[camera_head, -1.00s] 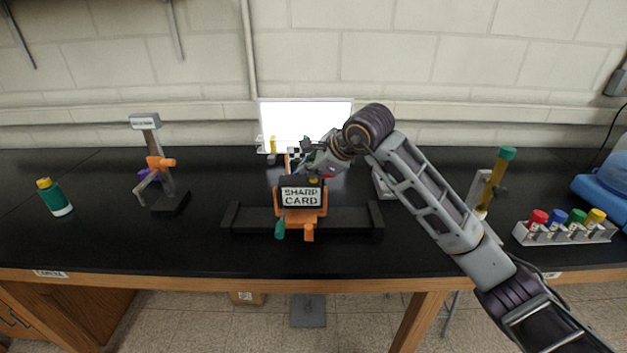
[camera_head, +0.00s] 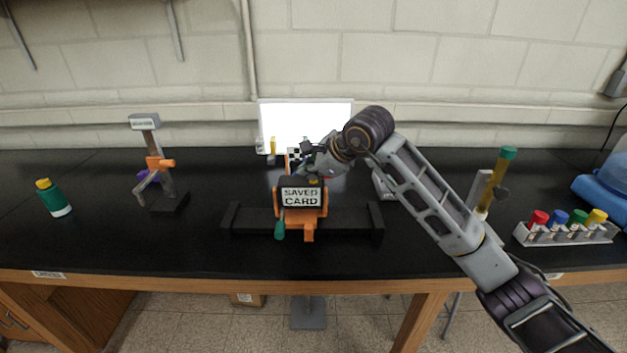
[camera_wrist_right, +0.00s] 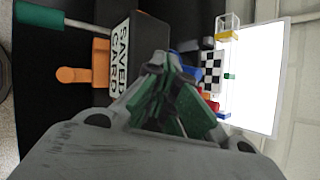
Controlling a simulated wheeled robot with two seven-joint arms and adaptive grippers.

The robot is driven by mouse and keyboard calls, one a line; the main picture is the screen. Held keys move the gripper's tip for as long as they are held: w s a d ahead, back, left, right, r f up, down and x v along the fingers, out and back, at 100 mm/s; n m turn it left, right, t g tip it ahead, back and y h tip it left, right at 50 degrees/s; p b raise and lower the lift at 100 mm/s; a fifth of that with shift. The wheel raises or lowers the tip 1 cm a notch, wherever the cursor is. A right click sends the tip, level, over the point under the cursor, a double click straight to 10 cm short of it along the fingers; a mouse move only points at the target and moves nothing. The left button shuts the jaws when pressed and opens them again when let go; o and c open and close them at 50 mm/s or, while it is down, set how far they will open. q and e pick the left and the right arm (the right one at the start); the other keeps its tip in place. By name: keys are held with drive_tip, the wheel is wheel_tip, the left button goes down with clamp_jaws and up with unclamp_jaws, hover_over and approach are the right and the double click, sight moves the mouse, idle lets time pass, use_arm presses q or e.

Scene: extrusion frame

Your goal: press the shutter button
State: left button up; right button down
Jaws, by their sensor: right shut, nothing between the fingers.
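The camera (camera_head: 302,196) is a dark box in an orange holder on a black rail. Its back screen reads "SAVED CARD"; this label (camera_wrist_right: 119,57) also shows in the right wrist view. A small yellow spot (camera_head: 313,182) on the camera's top may be the shutter button; I cannot tell for sure. My right gripper (camera_head: 308,167) is just behind and above the camera's top, partly hidden by its own wrist. In the wrist view its green-padded fingers (camera_wrist_right: 165,72) are together and empty, beside the camera body. Contact with the button cannot be made out. My left gripper is not in view.
A bright white panel (camera_head: 305,122) stands behind, with a checkered target (camera_wrist_right: 212,72) and small coloured pieces before it. The black rail (camera_head: 350,219) lies across the front. A stand (camera_head: 168,197) and green bottle (camera_head: 54,198) are left; a rack of coloured caps (camera_head: 566,233) is right.

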sight(311, 181)
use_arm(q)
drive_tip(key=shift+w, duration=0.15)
use_arm(e)
drive_tip(key=shift+r, duration=0.55)
drive_tip(key=shift+r+p, duration=0.25)
drive_tip(key=shift+p, duration=0.1)
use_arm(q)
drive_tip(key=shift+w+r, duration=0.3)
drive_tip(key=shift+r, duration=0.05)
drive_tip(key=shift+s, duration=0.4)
use_arm(e)
drive_tip(key=shift+r, duration=0.45)
drive_tip(key=shift+r+p, duration=0.7)
drive_tip(key=shift+r, duration=0.3)
drive_tip(key=shift+r+p, duration=0.45)
drive_tip(key=shift+r, duration=0.6)
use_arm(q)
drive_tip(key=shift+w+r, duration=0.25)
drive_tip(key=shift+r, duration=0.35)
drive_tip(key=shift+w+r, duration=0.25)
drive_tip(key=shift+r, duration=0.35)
